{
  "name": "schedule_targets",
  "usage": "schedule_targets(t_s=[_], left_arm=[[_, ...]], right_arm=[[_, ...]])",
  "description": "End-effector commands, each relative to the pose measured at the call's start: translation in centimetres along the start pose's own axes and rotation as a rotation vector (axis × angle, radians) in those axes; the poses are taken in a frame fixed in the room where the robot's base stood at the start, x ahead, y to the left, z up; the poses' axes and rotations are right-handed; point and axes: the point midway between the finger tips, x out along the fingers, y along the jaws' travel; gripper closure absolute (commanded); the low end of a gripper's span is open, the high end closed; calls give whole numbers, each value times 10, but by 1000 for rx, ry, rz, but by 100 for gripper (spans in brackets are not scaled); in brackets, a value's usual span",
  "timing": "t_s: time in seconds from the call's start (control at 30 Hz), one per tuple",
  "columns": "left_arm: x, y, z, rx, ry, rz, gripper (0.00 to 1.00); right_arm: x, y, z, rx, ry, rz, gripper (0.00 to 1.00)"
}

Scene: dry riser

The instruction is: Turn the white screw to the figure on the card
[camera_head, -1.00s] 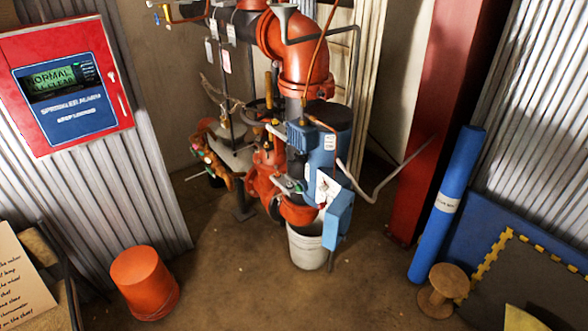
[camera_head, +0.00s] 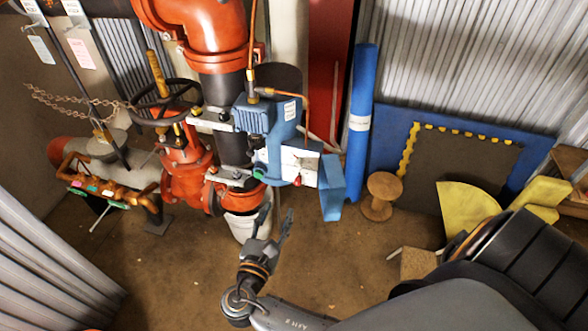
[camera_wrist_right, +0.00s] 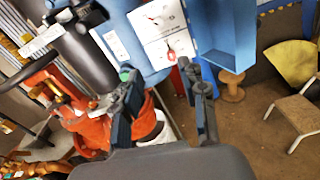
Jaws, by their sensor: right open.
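A blue box on the piping (camera_head: 270,120) carries a white panel (camera_head: 298,160) with a red part (camera_head: 297,181) at its lower edge. The white panel (camera_wrist_right: 158,28) also shows in the right wrist view, with a small dial or marking and fine print too small to read. A green knob (camera_head: 260,172) is at its left. I cannot make out the white screw or a readable figure. My right gripper (camera_head: 277,211) is open and empty, below the panel and apart from it in the head view. My left gripper is out of view.
Red valve and pipework (camera_head: 187,170) stands left of the box, above a white bucket (camera_head: 241,227). A blue open-sided box (camera_head: 331,188) juts out at the right. The floor between is clear.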

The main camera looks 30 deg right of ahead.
Motion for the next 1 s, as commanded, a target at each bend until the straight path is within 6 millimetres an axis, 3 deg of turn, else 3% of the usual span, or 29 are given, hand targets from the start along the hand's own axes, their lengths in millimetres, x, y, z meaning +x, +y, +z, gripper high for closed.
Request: schedule_targets(t_s=[0.07,0.17,0.7,1.0], left_arm=[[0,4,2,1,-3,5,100],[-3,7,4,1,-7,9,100],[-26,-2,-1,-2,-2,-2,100],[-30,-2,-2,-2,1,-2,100]], right_arm=[[-1,0,18,-9,-44,-15,58],[4,0,26,-15,-63,-23,58],[108,-3,32,-16,-61,-23,58],[134,-3,31,-15,-58,-22,58]])
